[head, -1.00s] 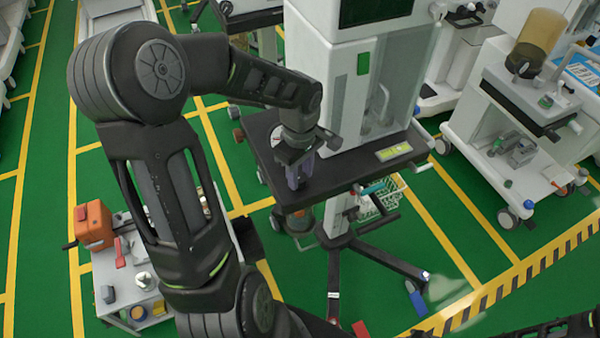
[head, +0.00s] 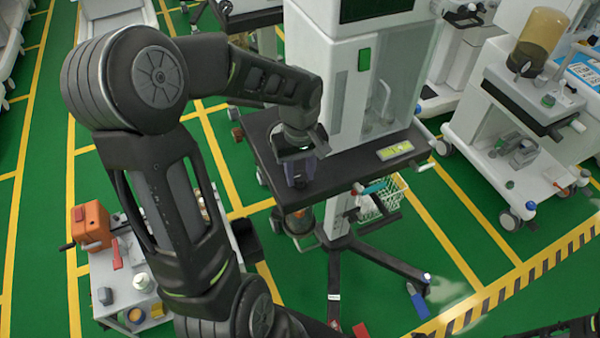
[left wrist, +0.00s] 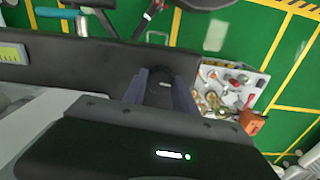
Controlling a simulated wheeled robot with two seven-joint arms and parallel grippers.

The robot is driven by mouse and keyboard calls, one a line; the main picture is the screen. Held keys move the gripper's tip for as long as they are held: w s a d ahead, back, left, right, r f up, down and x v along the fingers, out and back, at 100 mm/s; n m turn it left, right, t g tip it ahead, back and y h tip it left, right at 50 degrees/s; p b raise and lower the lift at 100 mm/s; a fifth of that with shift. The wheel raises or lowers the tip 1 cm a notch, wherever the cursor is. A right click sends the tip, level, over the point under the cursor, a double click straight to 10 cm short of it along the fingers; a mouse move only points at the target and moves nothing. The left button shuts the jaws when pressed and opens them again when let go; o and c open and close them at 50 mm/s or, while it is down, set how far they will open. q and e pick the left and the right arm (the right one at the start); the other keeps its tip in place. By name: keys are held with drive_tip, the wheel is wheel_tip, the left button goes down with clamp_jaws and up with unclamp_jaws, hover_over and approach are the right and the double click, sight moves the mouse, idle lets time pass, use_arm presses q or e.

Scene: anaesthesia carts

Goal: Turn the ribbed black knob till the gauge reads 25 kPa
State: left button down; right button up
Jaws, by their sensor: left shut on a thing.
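My left gripper (head: 300,180) is over the front left part of the black shelf (head: 345,172) of the tall white machine. It points down. In the left wrist view its two grey-purple fingers (left wrist: 162,92) are closed around a dark piece, the black knob (left wrist: 161,88). The fingers hide most of the knob, and its ribs cannot be made out. No gauge face or needle can be read in either view. My right gripper is not in view.
A low cart with an orange box (head: 91,226) stands at the left. Another white cart (head: 510,130) stands at the right.

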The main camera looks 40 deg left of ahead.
sight(300, 176)
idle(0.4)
use_arm(q)
drive_tip(key=c, duration=1)
unclamp_jaws()
wheel_tip(300, 176, up, 8)
drive_tip(key=shift+f+b, duration=0.1)
drive_tip(key=shift+b, duration=0.2)
